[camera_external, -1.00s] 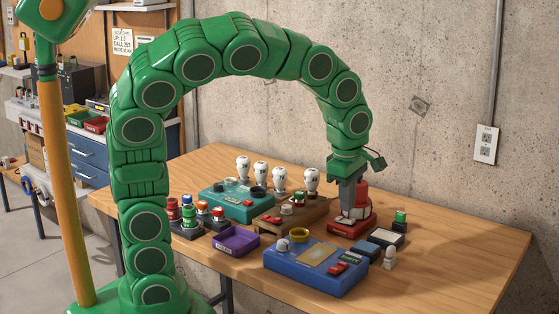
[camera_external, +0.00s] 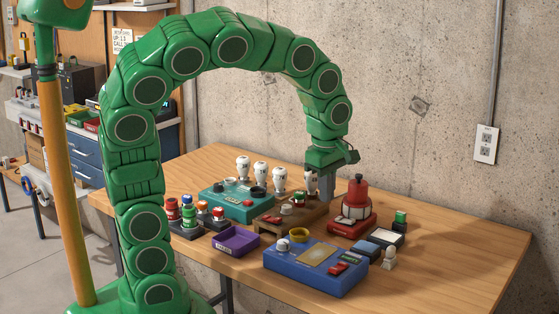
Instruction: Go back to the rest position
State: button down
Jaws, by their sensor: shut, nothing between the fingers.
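My gripper (camera_external: 327,190) hangs at the end of my green arm, pointing down. It is shut with nothing in it. It is above the back right of the table, just left of a red device (camera_external: 357,207) with a rounded red top on a red base. In the picture it stands apart from that top.
The wooden table (camera_external: 455,240) holds a teal box (camera_external: 232,207), a blue box (camera_external: 312,270), a purple tray (camera_external: 236,240), a brown wooden block (camera_external: 290,217) and several white bulb-like pieces. A concrete wall (camera_external: 420,60) stands behind. The table's right side is clear.

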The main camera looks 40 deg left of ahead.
jog(key=s+a+m+g, duration=0.1)
jog(key=s+a+m, duration=0.25)
jog(key=a, duration=0.45)
jog(key=s+a+m, duration=0.3)
jog(key=a+m, duration=0.1)
jog(key=a, duration=0.3)
jog(key=s+a+f+m+g, duration=0.1)
jog(key=s+a+f+m, duration=0.1)
jog(key=s+a+m, duration=0.6)
jog(key=s, duration=0.3)
jog(key=shift+f+m+g, duration=0.25)
jog(key=shift+m+g, duration=0.05)
jog(key=shift+m, duration=0.05)
jog(key=c, duration=1.8)
grip_release()
jog(key=shift+c, duration=0.2)
